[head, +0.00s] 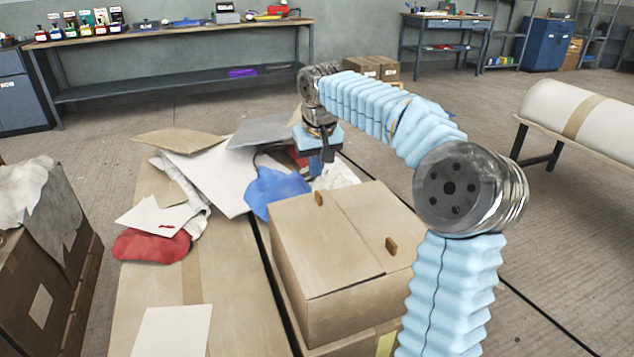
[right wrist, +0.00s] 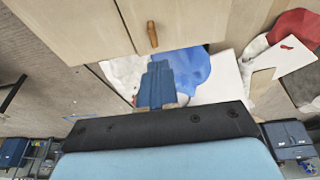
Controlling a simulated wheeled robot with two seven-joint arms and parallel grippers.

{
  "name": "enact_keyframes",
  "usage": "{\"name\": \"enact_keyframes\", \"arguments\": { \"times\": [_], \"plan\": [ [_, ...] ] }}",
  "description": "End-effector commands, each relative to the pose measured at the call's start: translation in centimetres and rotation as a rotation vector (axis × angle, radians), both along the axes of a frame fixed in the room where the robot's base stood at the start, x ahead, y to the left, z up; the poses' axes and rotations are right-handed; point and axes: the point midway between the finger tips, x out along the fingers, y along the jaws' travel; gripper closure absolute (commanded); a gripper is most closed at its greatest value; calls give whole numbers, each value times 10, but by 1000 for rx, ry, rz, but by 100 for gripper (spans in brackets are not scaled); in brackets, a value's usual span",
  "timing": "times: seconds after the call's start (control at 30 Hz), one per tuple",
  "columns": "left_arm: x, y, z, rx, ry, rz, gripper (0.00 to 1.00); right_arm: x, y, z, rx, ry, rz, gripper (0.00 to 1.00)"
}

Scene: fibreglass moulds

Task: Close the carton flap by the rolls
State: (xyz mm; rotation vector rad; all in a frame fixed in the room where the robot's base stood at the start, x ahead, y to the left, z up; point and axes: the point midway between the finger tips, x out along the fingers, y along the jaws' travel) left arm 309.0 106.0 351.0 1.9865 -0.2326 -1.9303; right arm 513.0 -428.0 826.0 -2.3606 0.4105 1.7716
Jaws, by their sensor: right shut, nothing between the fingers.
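The carton (head: 335,295) is a brown box in the middle of the head view. Its two top flaps lie about flat, with a seam between them; a thin dark line shows under the front edge of the left flap (head: 310,245). Each flap bears a small wooden tab, one (head: 319,198) at the back and one (head: 391,246) at the right. My right gripper (head: 316,170) is shut and empty, pointing down beyond the carton's far edge. In the right wrist view its blue fingers (right wrist: 158,82) are apart from a tab (right wrist: 152,34). My left gripper is out of view.
A white roll (head: 575,115) lies on a bench at the right. Left of the carton, a cardboard-topped surface (head: 240,300) holds sheets, a red bag (head: 150,245) and blue cloth (head: 275,190). Another carton (head: 45,255) stands at far left.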

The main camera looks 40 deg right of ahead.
Motion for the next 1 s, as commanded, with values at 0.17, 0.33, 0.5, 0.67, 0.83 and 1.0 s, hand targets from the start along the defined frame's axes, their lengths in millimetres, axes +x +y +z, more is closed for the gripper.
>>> {"name": "enact_keyframes", "arguments": {
  "times": [0.17,0.33,0.5,0.67,0.83,1.0],
  "plan": [
    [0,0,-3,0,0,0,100,-1,-3,-29,0,3,0,100],
    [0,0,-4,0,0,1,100,-1,-4,-41,0,1,0,100],
    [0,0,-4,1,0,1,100,-1,-4,-42,0,-1,0,100],
    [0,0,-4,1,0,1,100,-1,-4,-42,0,0,0,100],
    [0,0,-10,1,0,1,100,-2,-8,-53,0,1,1,100],
    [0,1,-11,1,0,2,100,-3,-13,-58,-1,-1,1,100]
  ]
}}
